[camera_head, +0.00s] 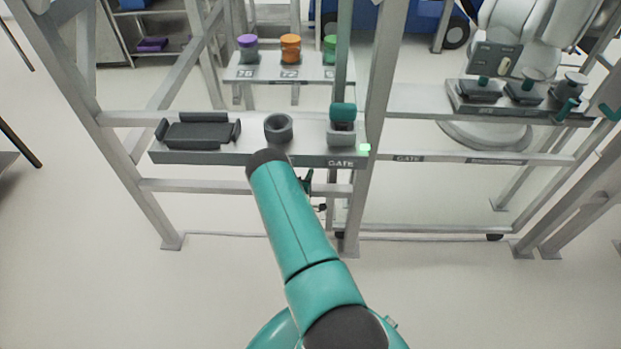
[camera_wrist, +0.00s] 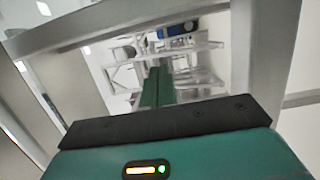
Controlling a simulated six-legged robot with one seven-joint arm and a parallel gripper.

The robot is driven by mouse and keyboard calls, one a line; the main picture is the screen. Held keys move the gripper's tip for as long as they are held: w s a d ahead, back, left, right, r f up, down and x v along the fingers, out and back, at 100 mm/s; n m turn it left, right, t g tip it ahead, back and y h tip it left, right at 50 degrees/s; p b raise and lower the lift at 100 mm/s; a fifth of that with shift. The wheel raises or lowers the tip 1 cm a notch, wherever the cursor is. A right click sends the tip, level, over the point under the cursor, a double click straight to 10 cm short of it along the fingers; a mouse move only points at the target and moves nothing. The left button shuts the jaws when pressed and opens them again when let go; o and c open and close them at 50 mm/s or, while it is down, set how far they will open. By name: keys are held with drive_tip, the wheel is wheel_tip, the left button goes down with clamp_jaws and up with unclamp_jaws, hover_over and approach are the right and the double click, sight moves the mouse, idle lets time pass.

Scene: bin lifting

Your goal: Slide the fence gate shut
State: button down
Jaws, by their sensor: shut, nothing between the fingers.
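The grey metal fence has a "GATE" label on the front of its left shelf and another on the rail to the right (camera_head: 408,158). A sliding frame, which looks like the gate (camera_head: 430,228), stands right of the middle post, with a small dark wheel low at its right end. I cannot tell how far it is open. A teal upright bar (camera_head: 343,60) stands by the middle post. My gripper (camera_head: 309,184) is mostly hidden behind my arm, below the shelf edge. In the wrist view its teal fingers (camera_wrist: 157,88) are together and empty, pointing between grey frame bars.
The left shelf (camera_head: 255,158) holds a dark tray, a grey ring and a teal-topped piece; a green light (camera_head: 365,147) glows at its right end. Behind are coloured jars (camera_head: 290,48). A white robot (camera_head: 535,35) stands behind the right fence. The floor in front is clear.

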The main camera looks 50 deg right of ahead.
sight(348, 166)
drive_tip(key=d, duration=0.7)
drive_tip(key=shift+s+d, duration=0.15)
drive_tip(key=shift+d, duration=0.2)
drive_tip(key=s+d, duration=0.6)
drive_tip(key=s, duration=0.1)
drive_tip(key=shift+s+d, duration=0.1)
